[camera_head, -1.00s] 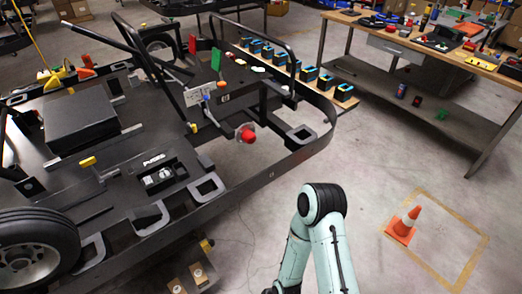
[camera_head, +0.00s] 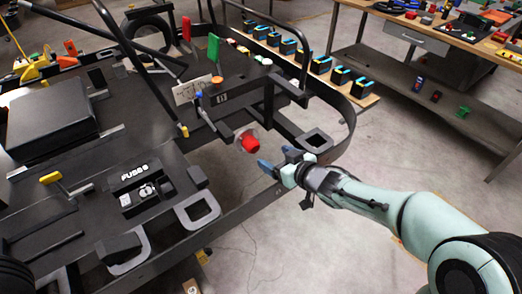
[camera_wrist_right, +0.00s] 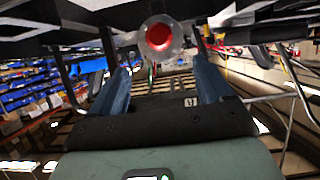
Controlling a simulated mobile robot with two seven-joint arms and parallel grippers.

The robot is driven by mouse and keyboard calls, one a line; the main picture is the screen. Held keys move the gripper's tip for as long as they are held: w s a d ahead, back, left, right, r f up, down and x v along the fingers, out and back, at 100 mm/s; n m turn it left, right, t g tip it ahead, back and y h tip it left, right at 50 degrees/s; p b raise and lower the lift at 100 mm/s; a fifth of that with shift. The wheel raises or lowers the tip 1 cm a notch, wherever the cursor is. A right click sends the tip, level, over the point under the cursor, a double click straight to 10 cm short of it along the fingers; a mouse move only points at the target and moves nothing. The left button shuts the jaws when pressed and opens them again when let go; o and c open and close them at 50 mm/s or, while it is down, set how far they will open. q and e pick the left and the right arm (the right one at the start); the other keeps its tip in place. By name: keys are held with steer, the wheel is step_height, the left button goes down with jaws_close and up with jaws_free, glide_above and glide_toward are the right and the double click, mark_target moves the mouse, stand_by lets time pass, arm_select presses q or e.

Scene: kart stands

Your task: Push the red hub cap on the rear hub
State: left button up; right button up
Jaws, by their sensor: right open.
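The red hub cap (camera_head: 249,141) sits at the grey rear hub (camera_head: 240,133), on the end of a black axle at the kart's near side. In the right wrist view the cap (camera_wrist_right: 159,36) is a red disc with the hub's grey ring (camera_wrist_right: 174,50) around it. I cannot tell how firmly it is seated. My right gripper (camera_head: 278,160) is just right of the cap, pointing towards it. Its blue fingers are open and empty in the wrist view (camera_wrist_right: 163,78), with the cap ahead, roughly between them. My left gripper is out of view.
The black kart frame (camera_head: 235,205) and its curved bumper rail (camera_head: 338,150) lie close around my right gripper. A row of black and blue boxes (camera_head: 320,65) stands behind the rail. A workbench (camera_head: 430,80) is at the upper right.

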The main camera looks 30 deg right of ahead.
mark_target(256, 147)
steer(key=b+x, duration=0.1)
steer(key=x, duration=0.2)
steer(key=b+x, duration=0.1)
steer(key=x, duration=0.3)
steer(key=b+x, duration=0.1)
steer(key=x, duration=0.2)
steer(key=shift+w+f+b, duration=0.15)
steer(key=shift+f+b, duration=0.25)
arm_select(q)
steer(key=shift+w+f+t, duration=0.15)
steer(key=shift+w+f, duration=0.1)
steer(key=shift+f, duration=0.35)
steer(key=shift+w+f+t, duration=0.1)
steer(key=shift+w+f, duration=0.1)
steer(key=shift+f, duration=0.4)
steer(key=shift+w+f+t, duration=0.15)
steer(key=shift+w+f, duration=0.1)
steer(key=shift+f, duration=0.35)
arm_select(e)
steer(key=shift+w+f, duration=0.15)
steer(key=shift+w, duration=0.55)
steer(key=c, duration=1.2)
steer(key=shift+s, duration=0.15)
